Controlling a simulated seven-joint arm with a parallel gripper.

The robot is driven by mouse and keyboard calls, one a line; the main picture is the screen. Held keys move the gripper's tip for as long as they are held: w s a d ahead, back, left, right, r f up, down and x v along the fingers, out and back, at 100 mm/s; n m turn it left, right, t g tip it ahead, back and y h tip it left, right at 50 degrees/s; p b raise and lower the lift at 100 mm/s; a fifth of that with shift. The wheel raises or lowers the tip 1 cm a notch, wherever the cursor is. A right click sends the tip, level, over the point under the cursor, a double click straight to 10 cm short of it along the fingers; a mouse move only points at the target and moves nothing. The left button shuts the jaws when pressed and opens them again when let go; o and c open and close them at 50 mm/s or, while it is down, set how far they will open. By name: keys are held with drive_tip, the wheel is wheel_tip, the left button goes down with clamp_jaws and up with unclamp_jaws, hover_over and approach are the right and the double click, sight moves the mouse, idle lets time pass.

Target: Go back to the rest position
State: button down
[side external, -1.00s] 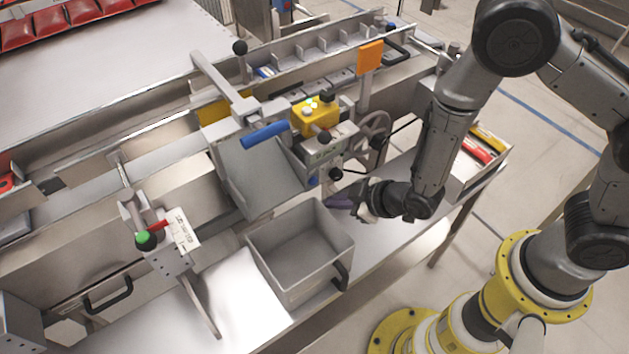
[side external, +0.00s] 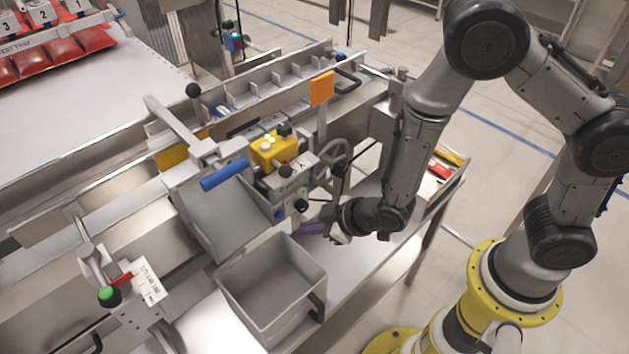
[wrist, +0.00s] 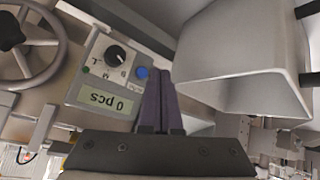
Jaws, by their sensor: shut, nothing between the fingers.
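My gripper (side external: 318,225) is in front of the machine, near the control box and just beyond the grey bin's right back corner. In the wrist view its two purple fingers (wrist: 160,103) lie together with nothing between them. Beyond the fingers is a grey control panel (wrist: 108,75) with a black knob, a blue button and a display reading "0 pcs". I cannot tell from the side view how far the fingertips are from the panel.
An open, empty grey bin (side external: 272,290) stands on the bench below a sloped metal chute (side external: 225,222). A yellow control box (side external: 274,152), a handwheel (side external: 328,162) and an orange plate (side external: 322,89) stand close by. Open floor (side external: 490,185) lies right of the bench.

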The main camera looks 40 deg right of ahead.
drive_tip(key=s+d+r+m+g, duration=0.15)
drive_tip(key=d+r, duration=0.25)
drive_tip(key=r, duration=0.4)
drive_tip(key=s+d+r+m, duration=0.15)
drive_tip(key=d+r, duration=0.25)
drive_tip(key=r, duration=0.5)
drive_tip(key=s+d+r+m+g+h, duration=0.1)
drive_tip(key=s+d+r, duration=0.3)
drive_tip(key=s, duration=0.4)
drive_tip(key=s+d+r+m+h, duration=0.1)
drive_tip(key=s+d+r, duration=0.3)
drive_tip(key=s, duration=0.4)
drive_tip(key=shift+s+d+m+g+h, duration=0.3)
drive_tip(key=shift+d+m+g+h, duration=0.1)
drive_tip(key=shift+d+m, duration=0.45)
